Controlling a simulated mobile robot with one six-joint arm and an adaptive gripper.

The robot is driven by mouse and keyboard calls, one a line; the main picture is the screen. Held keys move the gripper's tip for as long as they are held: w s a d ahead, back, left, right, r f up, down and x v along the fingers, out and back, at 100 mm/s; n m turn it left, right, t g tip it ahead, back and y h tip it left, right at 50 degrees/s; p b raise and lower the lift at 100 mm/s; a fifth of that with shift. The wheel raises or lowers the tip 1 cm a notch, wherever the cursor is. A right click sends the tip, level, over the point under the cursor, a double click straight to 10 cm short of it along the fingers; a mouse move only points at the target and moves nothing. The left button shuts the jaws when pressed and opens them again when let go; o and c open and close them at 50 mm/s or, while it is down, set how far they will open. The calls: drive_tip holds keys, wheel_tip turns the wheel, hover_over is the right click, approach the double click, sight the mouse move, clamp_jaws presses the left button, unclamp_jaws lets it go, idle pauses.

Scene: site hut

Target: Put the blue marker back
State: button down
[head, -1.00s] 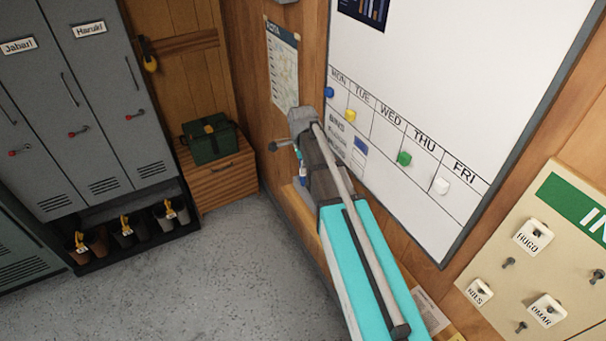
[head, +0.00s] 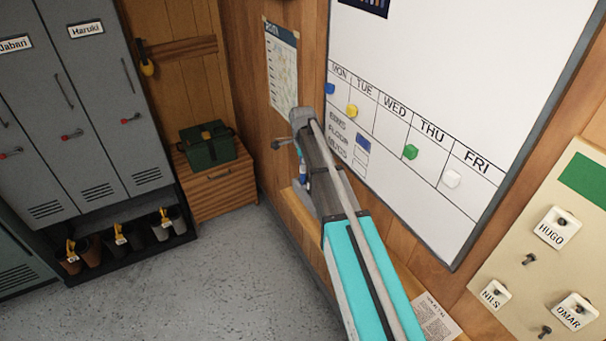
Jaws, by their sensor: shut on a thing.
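The blue marker (head: 303,174) shows as a small upright blue and white piece just left of my forearm. My gripper (head: 299,153) is at the far end of my arm, by the wooden wall left of the whiteboard (head: 460,95). It is shut on the blue marker, though my own arm hides much of the jaws. The marker is above a narrow wooden ledge (head: 289,197) along the wall. I cannot tell whether its lower end touches the ledge.
Round magnets, blue (head: 330,89), yellow (head: 352,111), green (head: 410,152) and white (head: 452,180), sit on the whiteboard. A poster (head: 282,75) hangs beyond my gripper. A green box (head: 208,145) stands on a wooden cabinet (head: 222,188). The floor at left is clear.

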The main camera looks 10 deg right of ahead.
idle(0.3)
drive_tip(key=shift+w+d+f+b, duration=0.1)
drive_tip(key=shift+w+f+b, duration=0.35)
drive_tip(key=shift+f+b, duration=1.55)
drive_tip(key=shift+f, duration=0.2)
drive_tip(key=c, duration=0.5)
unclamp_jaws()
drive_tip(key=shift+r, duration=0.1)
wheel_tip(320, 180, up, 12)
drive_tip(key=p, duration=1.2)
drive_tip(key=shift+s+r, duration=0.1)
drive_tip(key=shift+r, duration=0.05)
